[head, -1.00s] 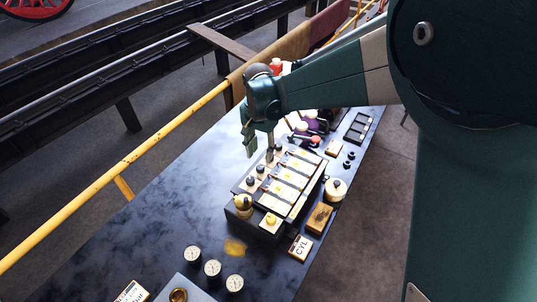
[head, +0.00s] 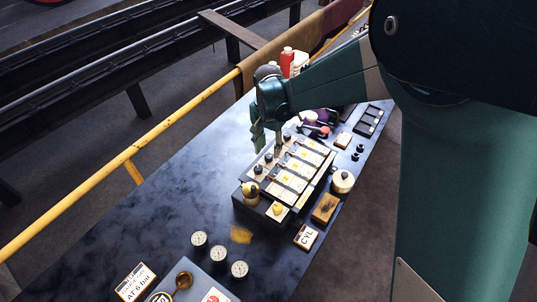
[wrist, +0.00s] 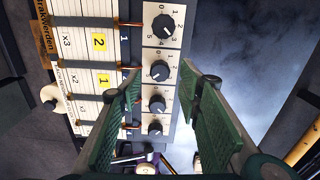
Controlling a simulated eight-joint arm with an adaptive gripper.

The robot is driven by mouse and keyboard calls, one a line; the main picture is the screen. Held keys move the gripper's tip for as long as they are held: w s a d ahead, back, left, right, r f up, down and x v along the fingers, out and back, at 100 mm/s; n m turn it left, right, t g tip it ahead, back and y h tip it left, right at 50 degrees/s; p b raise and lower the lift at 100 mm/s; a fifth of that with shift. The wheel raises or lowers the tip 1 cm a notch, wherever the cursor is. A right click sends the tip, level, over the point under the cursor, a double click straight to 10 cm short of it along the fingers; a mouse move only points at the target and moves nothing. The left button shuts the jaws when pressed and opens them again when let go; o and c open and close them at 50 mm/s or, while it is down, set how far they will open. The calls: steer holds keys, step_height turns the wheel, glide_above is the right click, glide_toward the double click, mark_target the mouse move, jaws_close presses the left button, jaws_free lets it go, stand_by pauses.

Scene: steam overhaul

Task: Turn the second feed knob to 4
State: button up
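The feed box (head: 238,200) stands on the dark bench with a row of black feed knobs along one long side. My gripper (wrist: 160,78) is open above the row, also seen in the head view (head: 268,142). No contact is visible.
Yellow number tags (wrist: 99,42) and copper pipes lie beside the knobs. A yellow rail (head: 110,178) runs along the bench. Bare bench lies left of the box.

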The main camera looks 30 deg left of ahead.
mark_target(268, 156)
steer(key=shift+f, duration=1.95)
steer(key=c, duration=0.9)
